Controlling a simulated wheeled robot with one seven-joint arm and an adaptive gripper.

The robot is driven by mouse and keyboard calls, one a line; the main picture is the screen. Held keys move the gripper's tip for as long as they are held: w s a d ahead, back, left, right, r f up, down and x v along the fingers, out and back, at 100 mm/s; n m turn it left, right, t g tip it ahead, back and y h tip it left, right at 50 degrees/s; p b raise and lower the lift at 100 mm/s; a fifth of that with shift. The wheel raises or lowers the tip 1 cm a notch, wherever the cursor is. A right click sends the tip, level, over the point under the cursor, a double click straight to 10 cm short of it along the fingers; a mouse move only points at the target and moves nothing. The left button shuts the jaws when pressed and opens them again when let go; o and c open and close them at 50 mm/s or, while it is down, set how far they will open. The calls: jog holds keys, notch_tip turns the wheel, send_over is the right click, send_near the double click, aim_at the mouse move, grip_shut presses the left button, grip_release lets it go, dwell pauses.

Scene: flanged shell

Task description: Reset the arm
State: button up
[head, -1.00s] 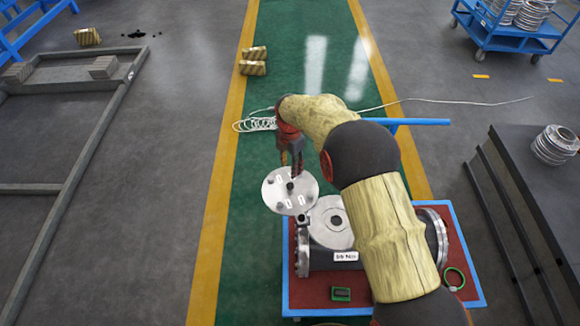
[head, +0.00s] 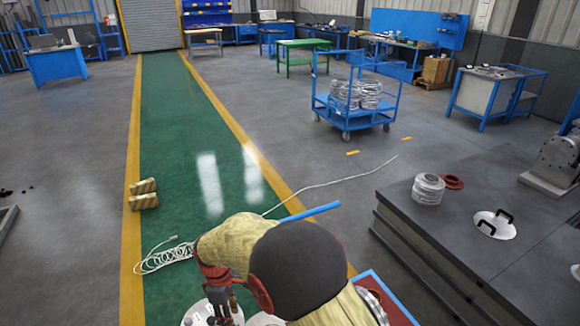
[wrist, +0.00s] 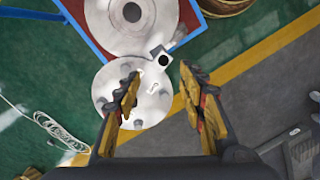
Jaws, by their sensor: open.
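My gripper (wrist: 160,86) is open in the wrist view, its two dark and yellow fingers apart with nothing between them. A round grey plate (wrist: 112,84) with several bosses lies below the fingers, partly behind the left finger. It also shows at the bottom edge of the head view (head: 190,318), cut off. A small bracket sits between it and the flanged shell (wrist: 103,24), which shows a larger pale disc with a dark centre hole. In the head view, my gripper (head: 222,294) is low in the picture, partly hidden by my bent arm, which also hides most of the shell.
A blue cart (head: 352,110) stands farther back. A white coiled cable (head: 165,258) lies on the green lane. The lane ahead is largely clear.

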jog(key=s+d+r+m+t, duration=0.2)
jog(key=s+d+r+m, duration=0.3)
jog(key=d+r, duration=0.4)
jog(key=s+d+r+m+t, duration=0.2)
jog(key=s+d+r+m, duration=0.4)
jog(key=d+r, duration=0.4)
jog(key=s+d+r+m+t, duration=0.2)
jog(key=s+d+r+m, duration=0.4)
jog(key=d, duration=1.1)
notch_tip(320, 180, up, 4)
jog(key=shift+s+d+f+t+y, duration=0.15)
jog(key=shift+s+t+y, duration=0.2)
jog(key=shift+s, duration=0.65)
